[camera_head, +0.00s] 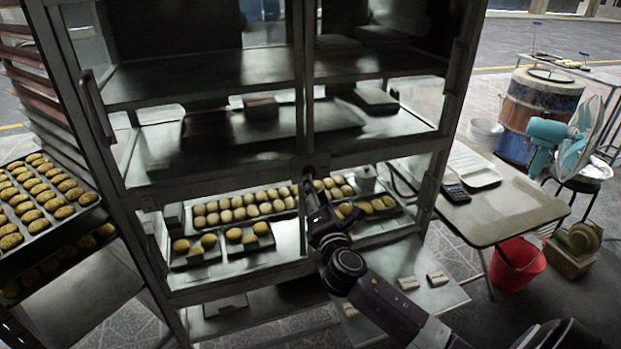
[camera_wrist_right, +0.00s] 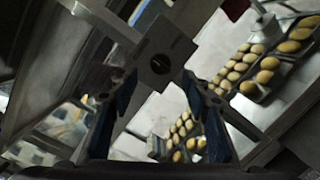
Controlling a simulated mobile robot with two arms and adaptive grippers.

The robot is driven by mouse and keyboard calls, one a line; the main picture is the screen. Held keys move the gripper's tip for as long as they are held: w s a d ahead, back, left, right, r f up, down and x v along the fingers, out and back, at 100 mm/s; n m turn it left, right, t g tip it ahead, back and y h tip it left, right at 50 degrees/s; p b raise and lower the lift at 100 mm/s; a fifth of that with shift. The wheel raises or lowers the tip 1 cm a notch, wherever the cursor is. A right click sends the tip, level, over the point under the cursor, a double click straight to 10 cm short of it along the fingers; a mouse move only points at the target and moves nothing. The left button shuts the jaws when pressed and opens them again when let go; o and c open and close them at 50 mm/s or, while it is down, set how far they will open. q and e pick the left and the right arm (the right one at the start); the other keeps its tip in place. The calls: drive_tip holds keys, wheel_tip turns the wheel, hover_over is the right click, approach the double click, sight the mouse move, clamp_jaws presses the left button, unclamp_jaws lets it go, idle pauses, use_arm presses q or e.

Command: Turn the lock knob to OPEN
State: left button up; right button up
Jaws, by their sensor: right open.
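The lock knob (camera_head: 309,171) is a small dark round part on a metal plate, on the post between the cabinet's two glass doors. In the right wrist view the lock knob (camera_wrist_right: 160,63) shows as a dark round spot with a slot on a grey square plate. My right gripper (camera_head: 313,193) is just below and in front of the plate. Its blue-grey fingers stand apart in the right wrist view (camera_wrist_right: 160,100), with nothing between them, and the knob lies ahead and slightly above the gap. Contact with the plate cannot be told. My left gripper is out of view.
The glass-fronted cabinet (camera_head: 375,155) holds trays of buns (camera_head: 244,207) on lower shelves. A tray of buns (camera_head: 40,200) stands at the left. A table (camera_head: 505,212), a red bucket (camera_head: 517,265), a blue fan (camera_head: 553,132) and a barrel (camera_head: 540,105) are at the right.

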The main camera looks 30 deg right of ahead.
drive_tip(key=x, duration=0.6)
drive_tip(key=shift+w+p, duration=0.2)
drive_tip(key=shift+p, duration=0.2)
drive_tip(key=shift+c, duration=0.4)
drive_tip(key=c, duration=1.1)
